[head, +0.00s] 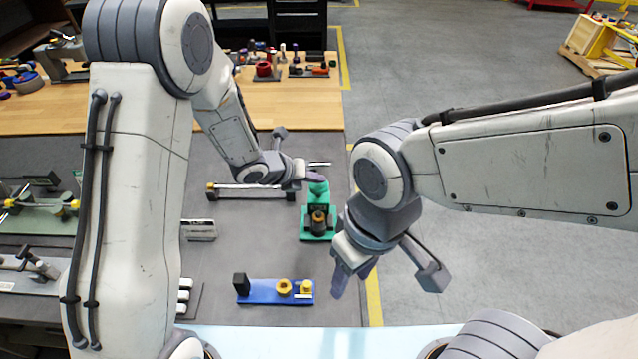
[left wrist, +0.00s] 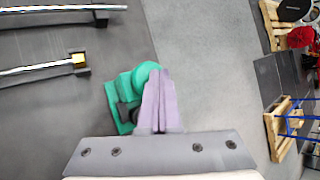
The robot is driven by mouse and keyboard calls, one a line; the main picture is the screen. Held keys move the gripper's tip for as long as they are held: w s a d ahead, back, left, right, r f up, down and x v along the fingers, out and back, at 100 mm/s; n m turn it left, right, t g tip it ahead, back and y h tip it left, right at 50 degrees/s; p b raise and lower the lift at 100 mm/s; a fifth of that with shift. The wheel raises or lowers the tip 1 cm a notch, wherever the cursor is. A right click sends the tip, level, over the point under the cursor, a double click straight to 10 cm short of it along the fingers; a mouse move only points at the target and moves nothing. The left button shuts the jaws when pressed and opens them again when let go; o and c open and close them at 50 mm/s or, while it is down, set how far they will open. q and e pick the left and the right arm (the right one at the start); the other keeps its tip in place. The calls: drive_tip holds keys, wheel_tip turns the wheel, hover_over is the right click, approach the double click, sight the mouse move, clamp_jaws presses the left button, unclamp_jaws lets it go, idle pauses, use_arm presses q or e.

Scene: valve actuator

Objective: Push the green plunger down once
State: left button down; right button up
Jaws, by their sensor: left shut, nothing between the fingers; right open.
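The green plunger (head: 318,188) stands upright on its green base (head: 317,238) with a dark body, near the right edge of the grey mat. My left gripper (head: 316,176) is shut and empty, with its fingertips at or just above the plunger's top. In the left wrist view the shut purple fingers (left wrist: 157,100) overlap the green plunger (left wrist: 146,74) and hide part of it. I cannot tell whether they touch. My right gripper (head: 352,280) is open and empty, lower and to the right of the green base.
A blue fixture (head: 270,296) with yellow knobs lies in front of the green base. A metal rod on a stand (head: 235,190) lies to the left of the plunger. Wooden bench space (head: 300,95) with small parts is behind. Open floor (head: 430,70) lies to the right.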

sight(315, 187)
use_arm(q)
drive_tip(key=shift+f+b, duration=0.85)
idle(0.6)
drive_tip(key=shift+r, duration=0.15)
drive_tip(key=shift+r+p, duration=1.1)
drive_tip(key=shift+r, duration=0.3)
drive_tip(key=shift+r, duration=0.15)
wheel_tip(315, 187, up, 5)
drive_tip(key=p, duration=0.3)
drive_tip(key=shift+p, duration=0.4)
